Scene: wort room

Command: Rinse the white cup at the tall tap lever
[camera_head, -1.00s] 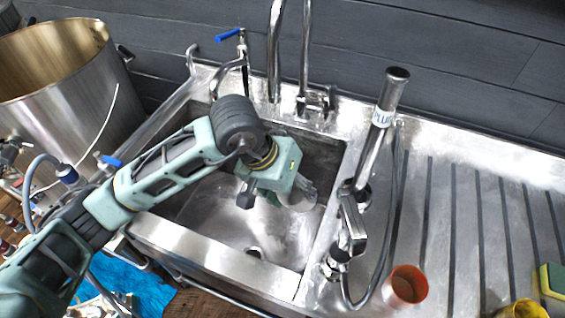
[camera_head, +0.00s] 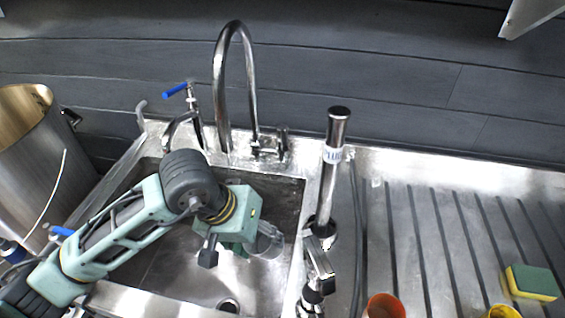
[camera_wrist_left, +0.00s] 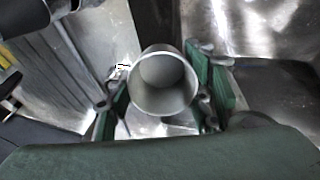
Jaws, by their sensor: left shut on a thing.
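My left gripper (camera_wrist_left: 160,100) is shut on the white cup (camera_wrist_left: 165,82), which looks pale grey in the left wrist view, with its open mouth facing that camera and no contents that I can make out. In the head view the left gripper (camera_head: 238,240) is over the sink basin, and the cup (camera_head: 266,242) shows partly behind it. The tall tap (camera_head: 220,85) arches up behind the basin. Its lever (camera_head: 282,143) stands at the tap's base on the right. No water stream is visible. My right gripper is not in view.
A blue-handled tap (camera_head: 176,90) stands left of the tall tap. A steel column (camera_head: 332,165) rises at the basin's right edge. Orange (camera_head: 384,306) and yellow (camera_head: 502,312) cups and a sponge (camera_head: 533,281) are on the ribbed drainboard (camera_head: 430,240). A large pot (camera_head: 40,160) stands left.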

